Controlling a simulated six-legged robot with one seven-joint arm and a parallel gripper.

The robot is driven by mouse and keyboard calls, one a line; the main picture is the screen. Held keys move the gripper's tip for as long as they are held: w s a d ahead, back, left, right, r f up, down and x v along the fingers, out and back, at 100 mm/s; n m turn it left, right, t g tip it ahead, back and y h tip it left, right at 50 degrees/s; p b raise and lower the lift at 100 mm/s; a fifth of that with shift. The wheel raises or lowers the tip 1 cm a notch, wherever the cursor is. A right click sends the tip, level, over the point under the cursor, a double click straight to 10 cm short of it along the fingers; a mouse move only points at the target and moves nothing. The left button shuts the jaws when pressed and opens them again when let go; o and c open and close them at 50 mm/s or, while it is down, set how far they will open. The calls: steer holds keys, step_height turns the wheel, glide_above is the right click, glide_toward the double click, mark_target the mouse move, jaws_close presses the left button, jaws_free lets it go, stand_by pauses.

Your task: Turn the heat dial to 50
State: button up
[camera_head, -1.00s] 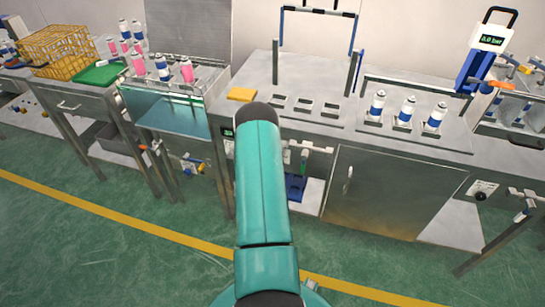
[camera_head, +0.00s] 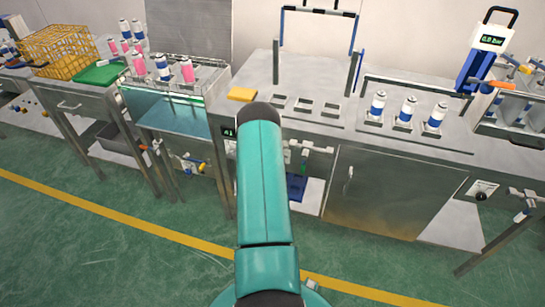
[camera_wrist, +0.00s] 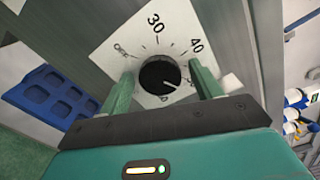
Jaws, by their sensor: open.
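The heat dial is a black round knob (camera_wrist: 158,76) on a white plate (camera_wrist: 125,42) in the wrist view. The plate reads 30 at the top and 40 at the upper right, with smaller lettering at the left. Markings at the lower right and below are partly hidden by my fingers and the knob. The knob's pale pointer line slants to the lower right. My gripper (camera_wrist: 161,70) is open, with one green finger on each side of the knob. I cannot tell whether they touch it. In the head view my arm hides this dial.
In the head view, a metal bench (camera_head: 255,70) spans the back, with several white-blue cans (camera_head: 408,108) at right. Another knob (camera_head: 480,195) is at far right. The green floor (camera_head: 130,255) is clear in front.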

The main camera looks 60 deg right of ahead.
steer(key=s+a, duration=0.2)
steer(key=a, duration=1.1)
steer(key=shift+a, duration=0.35)
steer(key=shift+s, duration=0.1)
